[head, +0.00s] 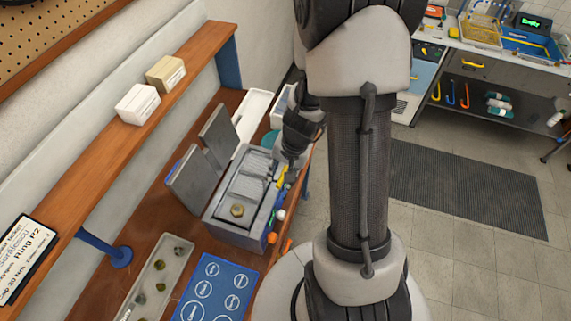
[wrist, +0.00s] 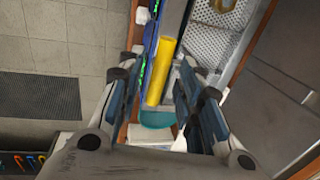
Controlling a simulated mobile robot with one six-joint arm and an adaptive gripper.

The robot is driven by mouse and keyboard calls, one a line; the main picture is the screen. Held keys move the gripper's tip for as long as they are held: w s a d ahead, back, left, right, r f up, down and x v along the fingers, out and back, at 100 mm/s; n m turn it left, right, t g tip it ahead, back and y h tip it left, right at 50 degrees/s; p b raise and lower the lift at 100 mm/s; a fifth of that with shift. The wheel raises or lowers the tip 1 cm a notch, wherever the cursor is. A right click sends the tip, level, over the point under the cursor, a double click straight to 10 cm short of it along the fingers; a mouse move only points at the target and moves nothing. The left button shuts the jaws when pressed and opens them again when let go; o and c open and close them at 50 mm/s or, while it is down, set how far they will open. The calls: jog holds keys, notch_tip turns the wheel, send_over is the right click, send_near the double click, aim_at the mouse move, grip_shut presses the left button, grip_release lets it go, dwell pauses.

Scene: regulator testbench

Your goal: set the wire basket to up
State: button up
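A grey box-like bath (head: 235,228) stands on the brown bench with its lid panels (head: 196,180) raised. The wire basket appears to be the grey mesh insert inside it (head: 245,188), with a round brass part (head: 237,210) at its near end. In the wrist view, perforated metal (wrist: 212,48) shows at upper right. A yellow handle (wrist: 160,72) lies between the fingers of my gripper (wrist: 160,78), with visible space on both sides. My gripper (head: 288,168) is open at the bath's right side. Whether the handle joins the basket is hidden.
A shelf with two small boxes (head: 138,104) runs along the wall. A parts tray (head: 158,275) and blue mat (head: 215,290) lie in front of the bath. A teal container (wrist: 158,118) is near my fingers. Open floor (head: 440,265) lies right.

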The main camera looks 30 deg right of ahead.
notch_tip(320, 180, up, 11)
jog(key=s+d, duration=0.1)
jog(key=shift+s+d, duration=0.25)
jog(key=shift+s, duration=0.15)
dwell(0.3)
